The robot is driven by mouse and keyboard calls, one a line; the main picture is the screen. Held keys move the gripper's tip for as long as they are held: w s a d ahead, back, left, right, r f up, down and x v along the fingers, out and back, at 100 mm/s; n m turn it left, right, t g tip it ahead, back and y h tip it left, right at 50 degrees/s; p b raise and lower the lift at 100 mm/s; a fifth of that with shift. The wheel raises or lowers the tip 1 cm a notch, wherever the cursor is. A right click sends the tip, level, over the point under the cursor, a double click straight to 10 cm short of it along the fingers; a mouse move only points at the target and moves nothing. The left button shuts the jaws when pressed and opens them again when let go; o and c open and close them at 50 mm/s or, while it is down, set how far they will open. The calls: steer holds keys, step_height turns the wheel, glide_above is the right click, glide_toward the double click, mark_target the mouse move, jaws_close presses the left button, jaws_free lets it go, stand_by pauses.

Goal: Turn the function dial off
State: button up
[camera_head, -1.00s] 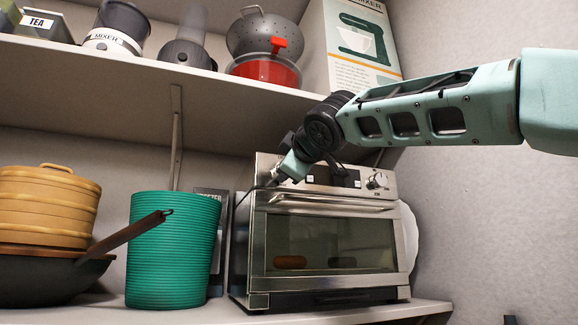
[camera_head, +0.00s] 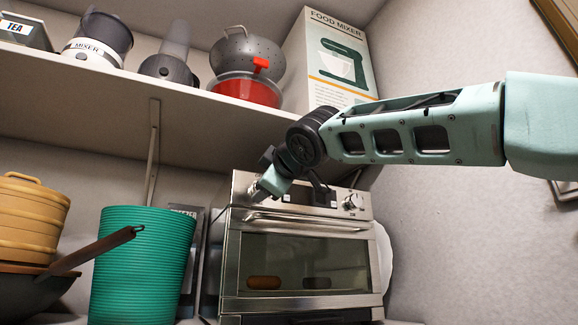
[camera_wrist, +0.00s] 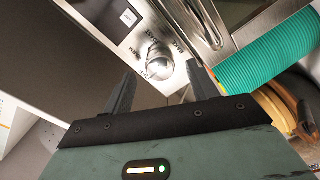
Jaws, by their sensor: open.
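The toaster oven (camera_head: 300,262) stands on the lower shelf, its control panel above the door handle. In the wrist view, a round metal dial (camera_wrist: 158,58) with printed words such as BAKE and TOAST around it sits on the panel. My gripper (camera_wrist: 161,72) is open, with one finger toward each side of this dial; I cannot tell whether either touches it. In the head view, my gripper (camera_head: 257,192) is at the left part of the panel and largely covers this dial. Another dial (camera_head: 355,202) is at the panel's right end.
The oven door handle (camera_head: 305,225) runs just below the panel. A green ribbed bin (camera_head: 140,265) and a pan with a long handle (camera_head: 98,252) stand left of the oven. The upper shelf (camera_head: 170,115) hangs over the arm's area. The right wall is close by.

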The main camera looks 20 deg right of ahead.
steer(key=s+b, duration=0.8)
steer(key=s, duration=0.7)
steer(key=shift+s, duration=0.2)
steer(key=w+a+f+g+y, duration=0.1)
steer(key=w+a+f+g, duration=0.2)
steer(key=f, duration=0.8)
steer(key=a+f+g+y+p, duration=0.1)
steer(key=a+f+g, duration=0.3)
steer(key=f, duration=0.7)
steer(key=w+a+f+g, duration=0.2)
steer(key=a+f, duration=0.3)
steer(key=f, duration=0.7)
steer(key=s+f+m+g, duration=0.1)
steer(key=s+f+g, duration=0.15)
steer(key=f, duration=0.55)
steer(key=s+f+m+g, duration=0.15)
steer(key=s+f, duration=0.25)
steer(key=f, duration=0.4)
steer(key=s+d+f+m+g, duration=0.1)
steer(key=s+d+f+g, duration=0.1)
steer(key=s+f, duration=0.5)
steer(key=s+d+f+m+g+h+p, duration=0.1)
steer(key=s+d+f+g, duration=0.2)
steer(key=s+f, duration=0.4)
steer(key=shift+d+f, duration=0.25)
steer(key=shift+f, duration=0.3)
steer(key=shift+c, duration=0.2)
